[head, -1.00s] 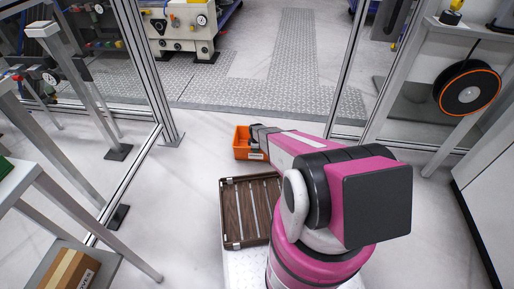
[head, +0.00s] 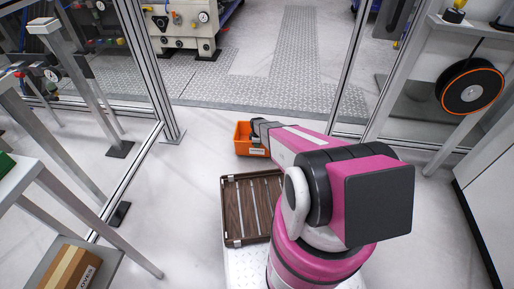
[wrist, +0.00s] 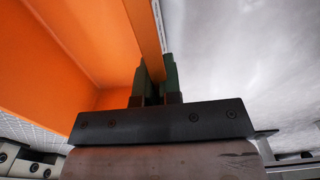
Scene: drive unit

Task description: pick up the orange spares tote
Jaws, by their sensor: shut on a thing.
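The orange spares tote (head: 243,139) is ahead of my base in the head view, near the opening between the glass panels. It has a pale label on its near side. In the wrist view, the tote's orange wall (wrist: 60,50) fills the left side. My gripper (wrist: 153,75) is shut on the tote's rim, with one dark green finger on each side of the wall. In the head view my arm reaches to the tote's right side and hides part of it. I cannot tell whether the tote touches the floor.
A brown slatted tray (head: 232,212) sits on my base, nearer than the tote. A grey-framed stand (head: 75,205) with a cardboard box (head: 70,272) is at the left. A shelf with a black and orange reel (head: 470,87) is at the right. Floor around the tote is clear.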

